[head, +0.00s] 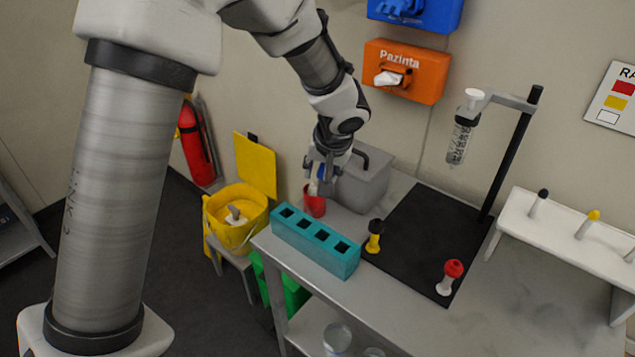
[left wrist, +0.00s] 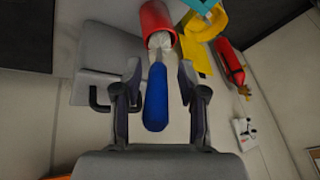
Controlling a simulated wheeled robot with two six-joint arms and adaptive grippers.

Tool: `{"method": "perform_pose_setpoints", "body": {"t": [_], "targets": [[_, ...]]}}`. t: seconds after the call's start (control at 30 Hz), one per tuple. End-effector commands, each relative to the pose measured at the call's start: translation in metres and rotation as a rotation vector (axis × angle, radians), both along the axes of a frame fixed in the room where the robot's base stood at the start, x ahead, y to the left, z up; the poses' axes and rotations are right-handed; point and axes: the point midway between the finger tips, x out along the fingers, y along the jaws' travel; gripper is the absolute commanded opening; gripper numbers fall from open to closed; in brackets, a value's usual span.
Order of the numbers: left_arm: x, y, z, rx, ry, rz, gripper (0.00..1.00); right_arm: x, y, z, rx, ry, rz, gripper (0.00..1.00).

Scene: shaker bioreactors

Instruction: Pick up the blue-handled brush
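The brush has a blue handle (left wrist: 155,98) and a pale lower part (left wrist: 160,42). It stands in a red cup (head: 314,204), with the handle sticking up out of it; the cup also shows at the top of the left wrist view (left wrist: 157,17). My left gripper (head: 325,170) is above the cup. In the left wrist view, its two fingers (left wrist: 160,68) are spread on either side of the brush, with a visible gap on each side of the handle. In the head view the gripper hides most of the brush. My right gripper is not in view.
A grey box (head: 360,185) with a dark handle stands close behind the cup. A teal block with square holes (head: 315,243) is in front of it. A yellow bin (head: 237,222) is to the left. A black mat (head: 430,235) with a stand lies to the right.

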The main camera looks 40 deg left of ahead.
Motion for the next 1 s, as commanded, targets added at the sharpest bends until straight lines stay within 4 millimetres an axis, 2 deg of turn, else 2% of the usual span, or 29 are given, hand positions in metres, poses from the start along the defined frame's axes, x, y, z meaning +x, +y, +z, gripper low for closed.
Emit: {"method": "perform_pose_setpoints", "body": {"t": [0.03, 0.07, 0.1, 0.47, 0.93, 1.0], "targets": [[0.000, 0.000, 0.000, 0.000, 0.000, 0.000, 0.14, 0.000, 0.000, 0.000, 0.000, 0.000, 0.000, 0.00], [0.000, 0.000, 0.000, 0.000, 0.000, 0.000, 0.04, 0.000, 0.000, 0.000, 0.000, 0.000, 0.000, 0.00], [0.000, 0.000, 0.000, 0.000, 0.000, 0.000, 0.00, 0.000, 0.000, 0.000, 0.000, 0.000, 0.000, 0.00], [0.000, 0.000, 0.001, 0.000, 0.000, -0.001, 0.00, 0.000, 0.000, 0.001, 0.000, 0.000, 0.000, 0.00], [0.012, -0.007, 0.040, 0.002, -0.001, -0.013, 0.00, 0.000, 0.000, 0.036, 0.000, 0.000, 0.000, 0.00], [0.013, -0.009, 0.037, 0.002, 0.001, -0.015, 0.00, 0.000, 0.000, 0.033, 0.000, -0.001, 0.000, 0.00]]}}
